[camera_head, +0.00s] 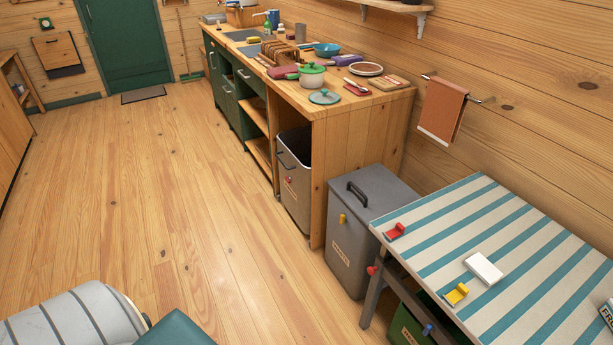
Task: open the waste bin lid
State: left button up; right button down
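A grey bin (345,258) stands on the floor between the wooden counter and the striped table. Its flat grey lid (373,192) lies closed on top, with a black handle (357,193) on the lid's left part. A yellow knob or tag and a pale label are on its front. A second grey bin (294,186) stands inside the counter's open end bay. It has a dark handle, a red tag and a label; its top is partly hidden by the counter. Neither of my grippers is in view.
The striped table (487,234) stands close to the lidded bin's right, with small clips and a white block on top. The counter (361,140) carries pots and dishes. A striped cushion-like object (80,315) is at bottom left.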

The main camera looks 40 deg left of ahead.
aim_at(373, 192)
jog(key=u, duration=0.65)
